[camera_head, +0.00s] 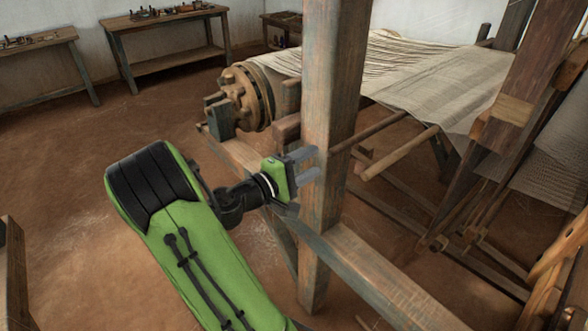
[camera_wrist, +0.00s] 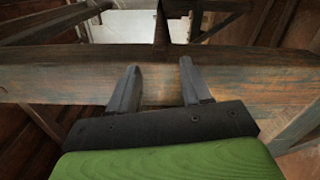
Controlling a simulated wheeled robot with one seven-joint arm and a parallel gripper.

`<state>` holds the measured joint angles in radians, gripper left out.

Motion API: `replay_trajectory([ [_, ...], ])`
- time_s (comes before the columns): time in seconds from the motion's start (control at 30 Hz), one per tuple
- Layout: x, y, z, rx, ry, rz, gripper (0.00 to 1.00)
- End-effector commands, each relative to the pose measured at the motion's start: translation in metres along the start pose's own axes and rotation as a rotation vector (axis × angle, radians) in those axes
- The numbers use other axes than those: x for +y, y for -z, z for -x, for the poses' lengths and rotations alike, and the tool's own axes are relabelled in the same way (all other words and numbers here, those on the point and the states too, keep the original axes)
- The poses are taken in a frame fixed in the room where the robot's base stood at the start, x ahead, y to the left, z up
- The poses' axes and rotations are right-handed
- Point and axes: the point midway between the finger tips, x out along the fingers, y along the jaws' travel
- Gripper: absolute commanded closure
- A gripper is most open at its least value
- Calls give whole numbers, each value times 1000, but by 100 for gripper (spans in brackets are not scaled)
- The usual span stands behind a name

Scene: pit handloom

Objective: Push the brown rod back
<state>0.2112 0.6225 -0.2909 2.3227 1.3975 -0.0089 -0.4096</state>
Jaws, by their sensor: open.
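Two brown rods show in the head view behind the upright post. One brown rod (camera_head: 372,129) runs back and right from the post; the other brown rod (camera_head: 402,152) lies nearer, its left end free of the post. I cannot tell which one the task means. In the wrist view a dark brown rod (camera_wrist: 161,24) stands out from the far side of the post, in line with the gap between my fingers. My gripper (camera_head: 310,164) is open and empty, its grey fingers pointing at the post. In the wrist view my gripper (camera_wrist: 160,66) is close against the post; contact is unclear.
The thick wooden post (camera_head: 334,80) stands between my gripper and the rods; it crosses the wrist view (camera_wrist: 60,82). A low beam (camera_head: 375,275) runs right from it. The cloth (camera_head: 435,75) and cloth roller (camera_head: 245,97) lie behind. The floor at left is clear.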

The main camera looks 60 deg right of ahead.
Motion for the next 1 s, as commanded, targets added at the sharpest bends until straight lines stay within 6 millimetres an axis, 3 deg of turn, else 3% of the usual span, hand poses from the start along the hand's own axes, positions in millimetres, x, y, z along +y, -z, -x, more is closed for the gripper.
replay_trajectory([
  [0.1, 1, 1, 28, 5, -2, 1, 52],
  [0.3, 1, 0, 49, 1, 0, -1, 52],
  [1.0, -2, -3, 51, 5, 59, -38, 52],
])
